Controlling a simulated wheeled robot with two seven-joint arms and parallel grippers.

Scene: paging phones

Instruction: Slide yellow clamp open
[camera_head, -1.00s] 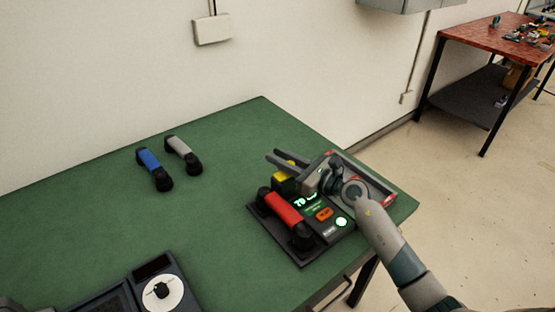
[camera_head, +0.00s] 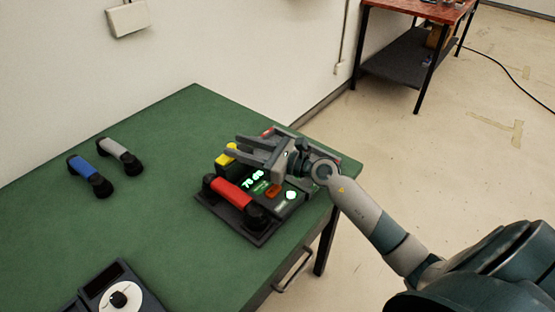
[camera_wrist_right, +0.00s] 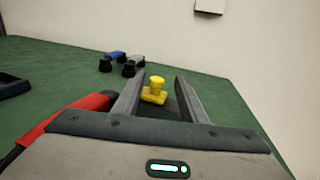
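The yellow clamp (camera_head: 226,154) is a small block with a raised knob at the back left of the dark phone device (camera_head: 236,232). It also shows in the right wrist view (camera_wrist_right: 154,91), between the two finger lines. My right gripper (camera_head: 238,147) is open, with its fingers just behind and above the clamp. In the wrist view the fingers (camera_wrist_right: 160,78) point away over the clamp, with nothing gripped. I cannot tell whether they touch it. A red handset (camera_head: 232,192) lies across the front of the device. My left gripper is out of view.
A blue handset (camera_head: 90,175) and a grey handset (camera_head: 120,156) lie at the left on the green table (camera_head: 165,215). A dial unit (camera_head: 118,298) is at the front left. The middle of the table is clear. The wall (camera_head: 60,80) runs behind.

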